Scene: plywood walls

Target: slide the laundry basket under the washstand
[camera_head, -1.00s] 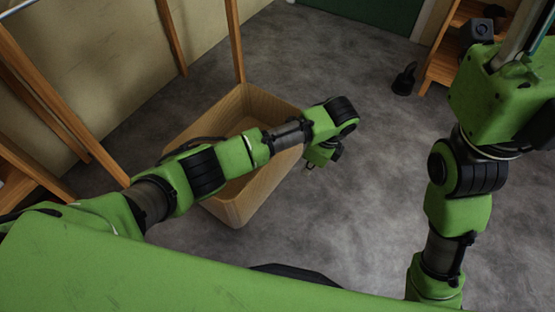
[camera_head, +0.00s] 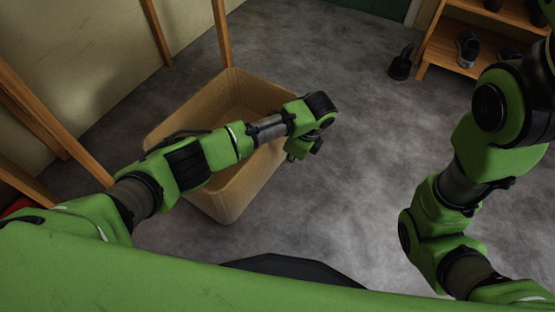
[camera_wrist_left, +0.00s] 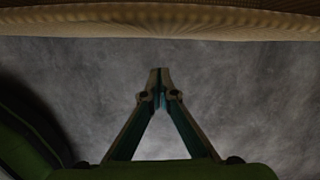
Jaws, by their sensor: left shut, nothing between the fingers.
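The laundry basket (camera_head: 248,188) is a tan, open, ribbed box on the grey floor, left of the middle in the head view. My left forearm crosses over it and hides part of its inside and rim. My left gripper (camera_head: 318,146) is just past the basket's right side; its fingers are small and dark there. In the left wrist view the left gripper (camera_wrist_left: 160,74) is shut with its tips together and nothing between them, apart from the basket's edge (camera_wrist_left: 160,24) along the top. My right gripper is out of view. I cannot make out the washstand for certain.
Upright wooden posts (camera_head: 221,35) stand behind the basket, and slanted wooden bars (camera_head: 50,115) are at the left by the plywood wall. A dark object (camera_head: 400,66) stands on the floor near a wooden shelf (camera_head: 462,42). The middle floor is clear.

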